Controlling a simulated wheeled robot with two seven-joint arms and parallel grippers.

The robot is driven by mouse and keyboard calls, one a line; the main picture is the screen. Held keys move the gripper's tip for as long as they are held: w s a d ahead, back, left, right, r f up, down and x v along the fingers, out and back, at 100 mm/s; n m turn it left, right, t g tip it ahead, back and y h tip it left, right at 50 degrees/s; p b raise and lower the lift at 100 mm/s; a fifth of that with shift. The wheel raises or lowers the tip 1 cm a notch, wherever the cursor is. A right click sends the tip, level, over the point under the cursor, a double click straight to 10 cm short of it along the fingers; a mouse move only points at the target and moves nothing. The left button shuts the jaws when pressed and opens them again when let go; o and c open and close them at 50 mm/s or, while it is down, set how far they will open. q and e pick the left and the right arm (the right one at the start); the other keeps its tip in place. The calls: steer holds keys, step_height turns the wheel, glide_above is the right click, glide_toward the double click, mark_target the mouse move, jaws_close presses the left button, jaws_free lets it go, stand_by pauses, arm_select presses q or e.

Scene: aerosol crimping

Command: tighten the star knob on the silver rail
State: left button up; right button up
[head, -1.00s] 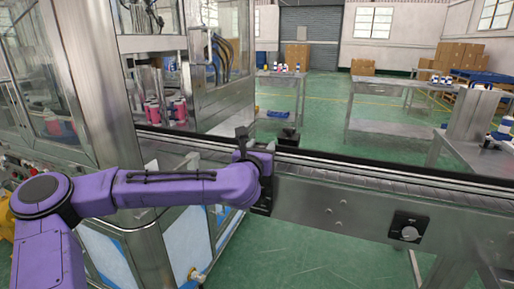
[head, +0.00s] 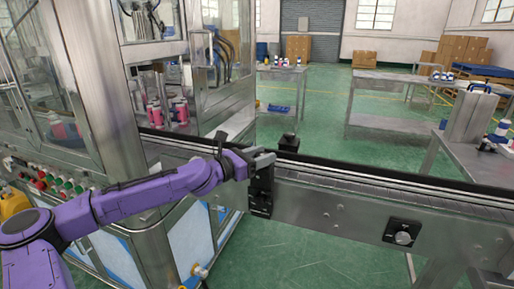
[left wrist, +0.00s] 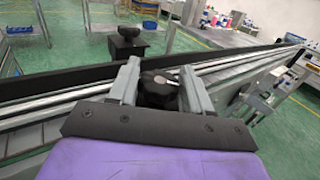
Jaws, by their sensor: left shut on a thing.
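The black star knob (left wrist: 158,90) sits between the two grey fingers of my left gripper (left wrist: 162,84) in the left wrist view, and the gripper is shut on it. In the head view my left gripper (head: 262,160) is at the near side of the conveyor, above a black bracket (head: 261,190); the knob cannot be made out there. The silver rail (left wrist: 240,68) runs along the conveyor, passing behind the fingers. My right gripper is not in view.
A second black knob (left wrist: 125,34) stands on a black block beyond the conveyor. A dial panel (head: 403,232) is on the conveyor side at right. A glass-walled machine (head: 165,60) stands at left. Tables (head: 385,80) with bottles are behind; green floor lies between.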

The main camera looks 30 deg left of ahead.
arm_select(q)
steer(key=shift+a+f+m+g+h+p, duration=0.15)
steer(key=shift+m+g+h+p, duration=0.15)
steer(key=shift+m+h+p, duration=0.25)
steer(key=shift+d+r+h+p, duration=0.2)
steer(key=shift+r+h+p, duration=0.15)
steer(key=shift+m+g+h+p, duration=0.6)
steer(key=shift+m+h+p, duration=0.1)
steer(key=shift+m+h, duration=0.1)
steer(key=shift+f+m+g+h, duration=0.1)
steer(key=shift+m+g+h, duration=0.3)
steer(key=shift+h, duration=0.2)
steer(key=shift+f+m+g+h, duration=0.1)
steer(key=shift+m+g+h, duration=0.3)
steer(key=shift+m+h, duration=0.1)
steer(key=shift+a+f+m+g+h, duration=0.1)
steer(key=shift+f+m+g+h, duration=0.05)
steer(key=shift+m+g+h, duration=0.7)
steer(key=shift+m+g+h+b, duration=0.95)
steer(key=shift+m+g+h, duration=0.45)
steer(key=shift+g, duration=0.95)
